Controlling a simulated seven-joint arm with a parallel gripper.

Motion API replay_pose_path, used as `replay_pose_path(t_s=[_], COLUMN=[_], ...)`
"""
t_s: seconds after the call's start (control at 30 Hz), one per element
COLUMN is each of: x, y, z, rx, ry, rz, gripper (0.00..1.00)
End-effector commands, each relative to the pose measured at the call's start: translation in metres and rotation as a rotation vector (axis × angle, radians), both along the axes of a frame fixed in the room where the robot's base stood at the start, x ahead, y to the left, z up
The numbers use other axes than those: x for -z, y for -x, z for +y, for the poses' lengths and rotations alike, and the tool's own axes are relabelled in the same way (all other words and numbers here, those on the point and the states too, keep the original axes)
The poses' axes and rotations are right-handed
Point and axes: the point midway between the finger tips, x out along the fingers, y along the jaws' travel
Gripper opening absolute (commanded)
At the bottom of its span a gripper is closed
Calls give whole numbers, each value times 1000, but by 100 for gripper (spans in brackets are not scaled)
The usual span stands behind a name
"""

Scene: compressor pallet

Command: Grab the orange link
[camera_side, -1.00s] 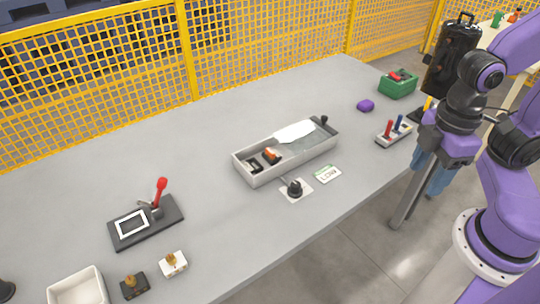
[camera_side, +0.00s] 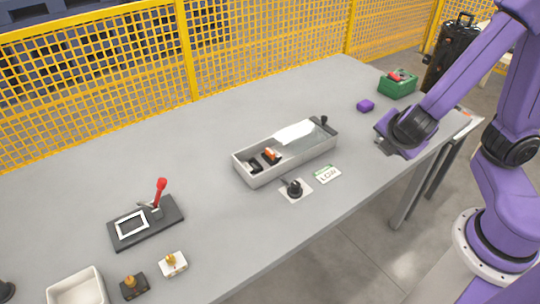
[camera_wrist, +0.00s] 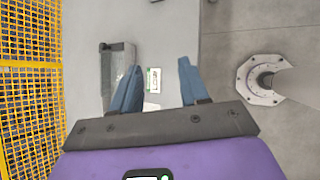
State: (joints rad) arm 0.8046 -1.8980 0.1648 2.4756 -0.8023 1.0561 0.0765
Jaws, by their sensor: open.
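The orange link (camera_side: 271,155) is a small orange piece beside a black part in the left end of a long grey tray (camera_side: 262,181) in the side view. My gripper (camera_side: 386,146) is over the right part of the table, to the right of the tray and apart from it. The tray (camera_wrist: 105,62) shows there left of the fingers, partly covered by the left one. I cannot make out the orange link in that view.
A card (camera_side: 327,174) and a black knob on a white plate (camera_side: 294,188) sit in front of the tray. A red lever on a dark base (camera_side: 146,222) is at left. A yellow fence lines the back.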

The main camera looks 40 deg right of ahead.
Motion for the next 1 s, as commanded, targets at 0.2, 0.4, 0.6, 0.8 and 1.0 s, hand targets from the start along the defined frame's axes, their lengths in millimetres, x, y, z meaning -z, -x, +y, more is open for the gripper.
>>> replay_pose_path(t_s=[0.2,0.4,0.6,0.8,1.0], x=[11,34,72,102,113], y=[-56,-95,-112,-112,-120], z=[11,43,84,109,114], rx=[-318,-648,-980,-1182,-1223], ry=[306,512,634,663,663], rz=[-83,-130,-147,-148,-146], gripper=[45,45,45,45,45])
